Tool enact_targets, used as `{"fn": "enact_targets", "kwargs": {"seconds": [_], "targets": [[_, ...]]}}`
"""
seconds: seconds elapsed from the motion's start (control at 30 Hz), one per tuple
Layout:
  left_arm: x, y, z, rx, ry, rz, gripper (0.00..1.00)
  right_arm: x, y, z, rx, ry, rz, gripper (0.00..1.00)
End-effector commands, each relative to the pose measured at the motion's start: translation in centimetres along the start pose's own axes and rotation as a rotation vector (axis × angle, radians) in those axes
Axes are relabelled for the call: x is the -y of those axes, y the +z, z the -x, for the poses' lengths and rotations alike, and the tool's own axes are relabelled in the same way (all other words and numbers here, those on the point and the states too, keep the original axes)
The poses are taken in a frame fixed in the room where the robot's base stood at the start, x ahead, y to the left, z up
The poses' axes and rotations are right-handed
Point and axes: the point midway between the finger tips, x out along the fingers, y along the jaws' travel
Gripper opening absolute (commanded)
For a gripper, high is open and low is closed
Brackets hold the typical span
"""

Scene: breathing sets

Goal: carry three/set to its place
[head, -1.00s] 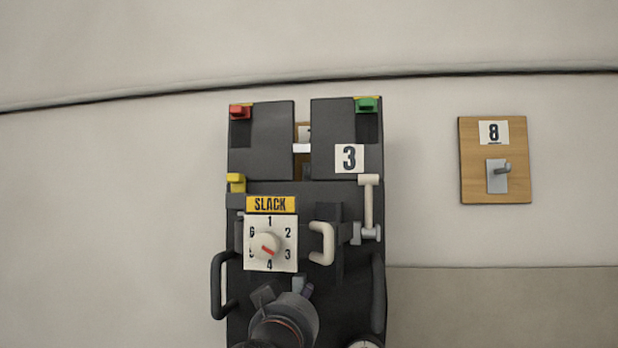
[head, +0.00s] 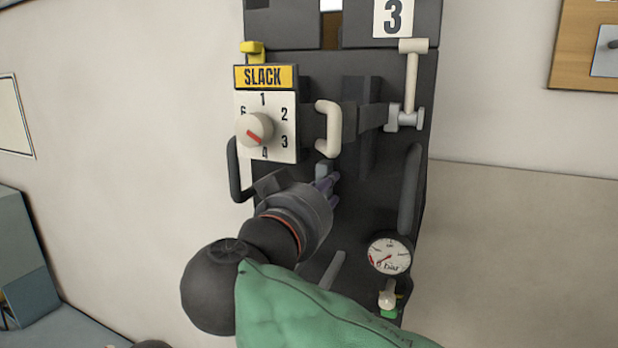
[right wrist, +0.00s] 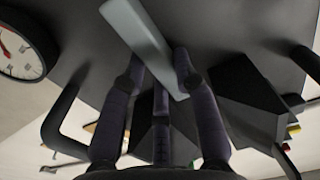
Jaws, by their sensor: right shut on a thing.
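The set (head: 350,215) is a tall dark panel marked 3, upright against the pale wall. My wrist hides part of that bar in the head view. My left gripper is not in view.
A wooden board with a grey hook (head: 590,45) is on the wall at upper right. Wood shows through the slot (head: 331,28) at the set's top. A grey-blue object (head: 25,260) stands at lower left.

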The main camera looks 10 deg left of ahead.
Motion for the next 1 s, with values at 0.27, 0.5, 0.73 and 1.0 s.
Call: {"fn": "enact_targets", "kwargs": {"seconds": [0.27, 0.5, 0.73, 1.0], "targets": [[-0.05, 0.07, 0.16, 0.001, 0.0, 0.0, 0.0, -0.74, -0.42, 0.35, -0.009, 0.017, -0.007, 0.0], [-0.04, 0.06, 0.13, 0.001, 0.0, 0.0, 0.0, -0.73, -0.42, 0.33, -0.009, 0.017, -0.007, 0.0], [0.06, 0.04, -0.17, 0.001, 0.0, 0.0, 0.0, -0.71, -0.37, 0.32, -0.009, 0.017, -0.008, 0.0], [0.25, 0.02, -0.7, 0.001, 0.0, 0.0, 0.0, -0.7, -0.34, 0.33, -0.009, 0.016, -0.006, 0.0]]}}
